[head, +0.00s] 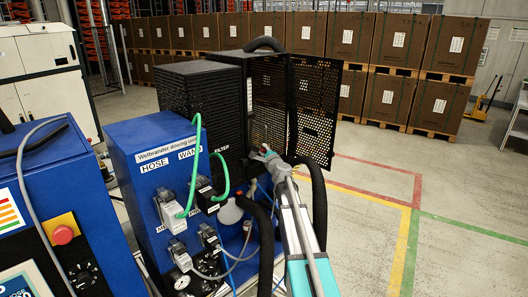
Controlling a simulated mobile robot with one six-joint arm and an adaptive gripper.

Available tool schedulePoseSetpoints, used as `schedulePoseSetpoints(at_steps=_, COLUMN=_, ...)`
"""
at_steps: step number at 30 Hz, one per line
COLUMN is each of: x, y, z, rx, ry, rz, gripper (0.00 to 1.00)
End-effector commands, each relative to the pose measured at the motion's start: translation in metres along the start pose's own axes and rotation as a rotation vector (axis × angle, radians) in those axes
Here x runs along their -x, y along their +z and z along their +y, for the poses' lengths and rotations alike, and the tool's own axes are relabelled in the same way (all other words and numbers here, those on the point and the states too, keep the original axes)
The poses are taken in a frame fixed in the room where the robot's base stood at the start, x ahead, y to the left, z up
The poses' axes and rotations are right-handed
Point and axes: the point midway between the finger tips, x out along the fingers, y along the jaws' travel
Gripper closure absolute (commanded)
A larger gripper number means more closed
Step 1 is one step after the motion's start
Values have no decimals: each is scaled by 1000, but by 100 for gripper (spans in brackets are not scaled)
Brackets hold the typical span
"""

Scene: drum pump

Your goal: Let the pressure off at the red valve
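A small red part (264,147), possibly the red valve, shows right at the tip of my gripper (263,155). My gripper reaches into the opening of the black perforated cabinet (270,98), in front of its inside. The picture is too small to tell whether the fingers touch the red part, or whether they are open or shut. Most of the valve body is hidden behind the gripper and the cabinet's dark parts.
The perforated door (316,105) stands open close to the right of my arm. Black hoses (318,200) run beside the arm. A blue dosing unit (150,165) with green hoses (193,165) stands left. A red button (62,235) sits on another blue panel. Floor at right is clear.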

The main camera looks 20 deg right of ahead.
Motion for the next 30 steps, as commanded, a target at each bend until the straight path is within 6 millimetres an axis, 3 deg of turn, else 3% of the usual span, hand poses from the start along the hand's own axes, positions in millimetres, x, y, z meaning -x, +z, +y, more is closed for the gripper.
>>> schedulePoseSetpoints(at_steps=1, x=0, y=0, z=0, rx=0, ry=0, rz=0, gripper=51)
schedulePoseSetpoints(at_steps=3, x=0, y=0, z=0, rx=0, ry=0, rz=0, gripper=42)
schedulePoseSetpoints(at_steps=30, x=-1, y=1, z=-5, rx=-76, ry=29, rz=15, gripper=42)
